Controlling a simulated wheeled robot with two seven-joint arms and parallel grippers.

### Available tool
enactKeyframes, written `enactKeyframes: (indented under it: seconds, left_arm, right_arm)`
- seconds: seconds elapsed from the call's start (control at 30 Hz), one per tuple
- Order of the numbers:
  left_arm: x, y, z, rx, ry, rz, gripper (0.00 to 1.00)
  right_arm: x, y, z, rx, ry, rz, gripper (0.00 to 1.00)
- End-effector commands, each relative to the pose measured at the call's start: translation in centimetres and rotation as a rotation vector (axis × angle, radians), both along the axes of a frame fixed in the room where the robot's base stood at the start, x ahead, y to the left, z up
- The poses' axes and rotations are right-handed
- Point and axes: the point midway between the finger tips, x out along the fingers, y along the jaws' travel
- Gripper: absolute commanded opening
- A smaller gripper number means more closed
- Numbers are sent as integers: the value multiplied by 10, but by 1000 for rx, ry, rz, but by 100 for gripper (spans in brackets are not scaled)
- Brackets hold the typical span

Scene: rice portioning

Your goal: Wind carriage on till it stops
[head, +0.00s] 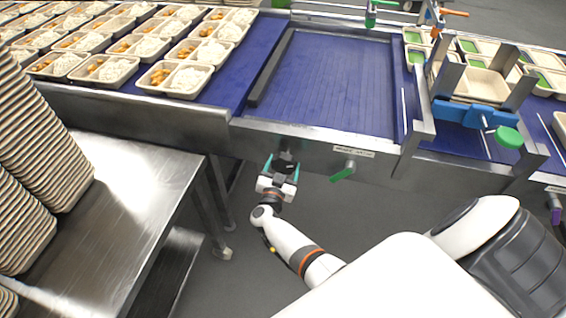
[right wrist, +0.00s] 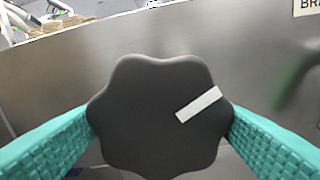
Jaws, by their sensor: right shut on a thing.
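A dark lobed knob (right wrist: 150,120) with a white pointer mark (right wrist: 199,104) fills the middle of the right wrist view. The mark slants toward the upper right. In the head view the knob (head: 286,160) is on the front of the steel conveyor side. My right gripper (head: 283,169) is shut on it, with a teal finger (right wrist: 50,145) on its left and the other (right wrist: 262,145) on its right. I cannot tell for sure which part is the carriage; a dark bar (head: 270,70) lies across the blue belt above the knob. My left gripper is out of view.
A green lever (head: 343,172) hangs under a label (head: 354,152) right of the knob. Filled trays (head: 105,70) stand on the blue belt at left. Stacked trays (head: 30,180) stand on a steel table (head: 135,190). A blue-and-green fixture (head: 475,115) stands at right.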

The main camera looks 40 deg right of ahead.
Motion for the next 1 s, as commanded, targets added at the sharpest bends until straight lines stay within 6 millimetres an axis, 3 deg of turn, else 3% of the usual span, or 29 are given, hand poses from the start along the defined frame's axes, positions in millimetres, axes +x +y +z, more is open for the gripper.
enactKeyframes:
  seconds: [0.4, 0.7, 1.0]
  left_arm:
    - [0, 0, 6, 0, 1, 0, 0]
    - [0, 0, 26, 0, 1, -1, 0]
    - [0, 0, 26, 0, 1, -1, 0]
  right_arm:
    - [0, 0, 0, -43, 49, 0, 53]
    - [0, 0, 3, -183, 216, -1, 52]
    - [0, 0, 0, -224, 259, 0, 52]
